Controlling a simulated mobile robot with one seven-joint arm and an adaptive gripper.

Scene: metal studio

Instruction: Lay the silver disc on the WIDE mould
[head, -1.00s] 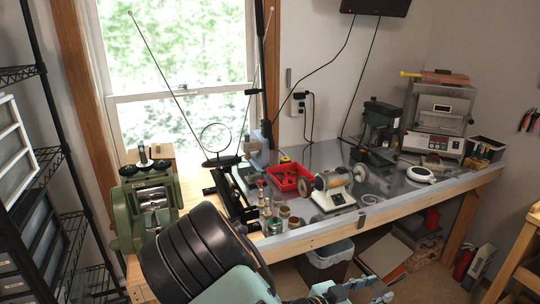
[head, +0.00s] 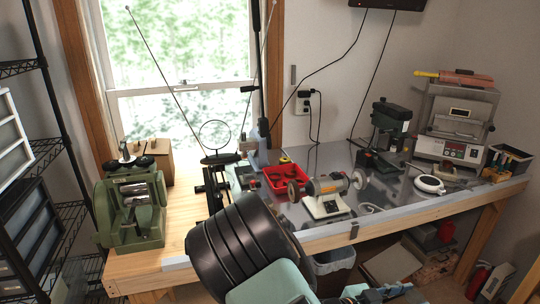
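I cannot make out the silver disc or the WIDE mould in the head view. The workbench (head: 150,265) has a wooden left part and a grey metal top. A white round piece of equipment (head: 430,185) stands at its right end, but I cannot tell what it is. I cannot make out my gripper's fingers. A large black ribbed cylinder with a teal housing, probably part of my arm, fills the lower middle and hides part of the bench's front.
A green rolling mill (head: 135,210) stands on the bench's left. A red tray (head: 286,176), a bench grinder (head: 328,194), a dark green drill press (head: 388,135) and a grey machine (head: 455,120) stand farther right. A black shelf rack (head: 62,215) borders the left.

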